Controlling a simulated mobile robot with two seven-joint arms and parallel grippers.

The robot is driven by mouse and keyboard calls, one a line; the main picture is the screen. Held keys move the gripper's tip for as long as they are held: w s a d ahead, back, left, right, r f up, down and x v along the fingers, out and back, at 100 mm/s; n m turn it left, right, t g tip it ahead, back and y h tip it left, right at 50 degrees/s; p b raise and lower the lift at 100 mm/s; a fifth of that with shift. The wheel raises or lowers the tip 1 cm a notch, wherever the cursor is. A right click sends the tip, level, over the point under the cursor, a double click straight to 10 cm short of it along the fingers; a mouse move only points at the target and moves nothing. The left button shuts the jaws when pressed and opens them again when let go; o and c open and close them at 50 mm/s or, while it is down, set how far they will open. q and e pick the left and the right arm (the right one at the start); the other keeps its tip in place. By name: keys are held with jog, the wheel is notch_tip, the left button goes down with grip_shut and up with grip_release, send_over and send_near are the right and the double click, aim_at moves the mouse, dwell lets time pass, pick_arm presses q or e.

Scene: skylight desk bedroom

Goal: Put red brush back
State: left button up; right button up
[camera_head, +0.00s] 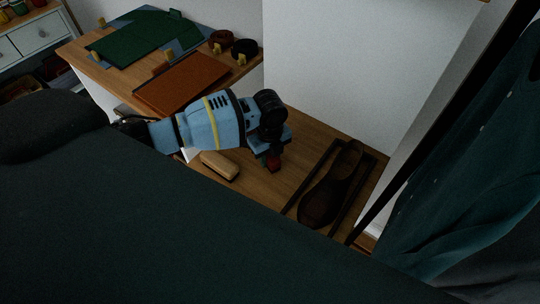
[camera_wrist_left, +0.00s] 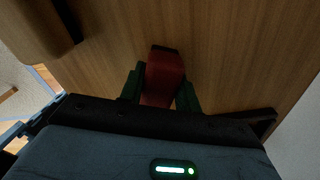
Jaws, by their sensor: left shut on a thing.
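The red brush (camera_wrist_left: 165,75) is between the two green fingers of my left gripper (camera_wrist_left: 160,92) in the left wrist view, and the gripper is shut on it. In the head view the left gripper (camera_head: 271,155) points down over the wooden surface, with the red brush (camera_head: 274,164) showing dark red below it. Whether the brush touches the wood I cannot tell. A tan brush (camera_head: 220,165) lies on the wood to the left of the gripper. My right gripper is not in view.
A dark shoe (camera_head: 332,185) lies in a dark frame (camera_head: 299,182) to the right on the wooden surface (camera_head: 317,137). A desk (camera_head: 91,63) with a green mat (camera_head: 140,38) and brown board (camera_head: 183,83) stands behind. Dark clothing (camera_head: 470,170) hangs at right.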

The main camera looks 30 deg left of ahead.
pick_arm(q)
jog(key=shift+f, duration=0.1)
jog(key=o, duration=0.5)
jog(key=shift+f, duration=0.1)
jog(key=o, duration=0.4)
jog(key=shift+o, duration=0.2)
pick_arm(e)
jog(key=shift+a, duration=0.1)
pick_arm(q)
notch_tip(320, 180, up, 11)
jog(key=shift+r+p, duration=0.2)
jog(key=shift+p, duration=0.3)
jog(key=shift+r, duration=0.5)
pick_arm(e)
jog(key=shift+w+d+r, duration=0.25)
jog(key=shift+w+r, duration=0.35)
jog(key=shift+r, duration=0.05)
